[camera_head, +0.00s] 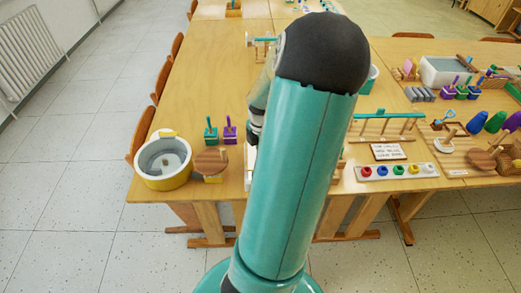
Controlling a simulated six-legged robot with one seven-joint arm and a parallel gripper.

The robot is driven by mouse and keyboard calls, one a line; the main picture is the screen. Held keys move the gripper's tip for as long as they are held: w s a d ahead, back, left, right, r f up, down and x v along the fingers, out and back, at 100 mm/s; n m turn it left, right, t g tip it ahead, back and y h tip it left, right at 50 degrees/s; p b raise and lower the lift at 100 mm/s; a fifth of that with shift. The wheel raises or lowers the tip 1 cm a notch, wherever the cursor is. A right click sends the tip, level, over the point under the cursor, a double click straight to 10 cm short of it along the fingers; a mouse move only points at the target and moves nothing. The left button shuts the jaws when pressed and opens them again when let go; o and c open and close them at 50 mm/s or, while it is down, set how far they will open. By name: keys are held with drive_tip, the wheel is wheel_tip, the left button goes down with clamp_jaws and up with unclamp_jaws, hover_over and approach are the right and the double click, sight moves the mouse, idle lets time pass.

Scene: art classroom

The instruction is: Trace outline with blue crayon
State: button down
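My teal arm with its black elbow fills the middle of the view and hides part of the table (190,95). Only a small piece of my wrist shows left of the arm; the gripper fingers are hidden behind it. A white rack (362,173) with red, blue, green and yellow round pieces lies at the front edge, right of the arm; one piece is blue (382,171). I cannot tell whether these are crayons. A white edge (249,168) shows just left of the arm, mostly hidden. No outline drawing can be made out.
A white and yellow tub (163,160) stands at the table's front left corner, beside a round wooden piece (210,163). Teal and purple holders (220,131) stand behind. A sign card (388,151), a teal-barred frame (387,116) and wooden trays crowd the right. Chairs line the left side.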

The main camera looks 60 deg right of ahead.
drive_tip(key=shift+s+a, duration=0.2)
drive_tip(key=shift+s, duration=0.35)
idle(0.9)
drive_tip(key=shift+s, duration=0.1)
drive_tip(key=shift+s+d, duration=0.15)
drive_tip(key=shift+s, duration=0.1)
drive_tip(key=shift+s+d, duration=0.4)
drive_tip(key=shift+s, duration=0.35)
idle(0.9)
drive_tip(key=shift+s+d, duration=0.1)
drive_tip(key=shift+s, duration=0.1)
drive_tip(key=shift+s+d, duration=0.35)
drive_tip(key=shift+s, duration=0.3)
idle(0.9)
drive_tip(key=shift+s+d, duration=0.1)
drive_tip(key=shift+s, duration=0.2)
drive_tip(key=shift+s+d, duration=0.2)
drive_tip(key=shift+s, duration=0.05)
idle(0.5)
drive_tip(key=shift+s+d, duration=0.2)
drive_tip(key=shift+d, duration=0.05)
idle(0.3)
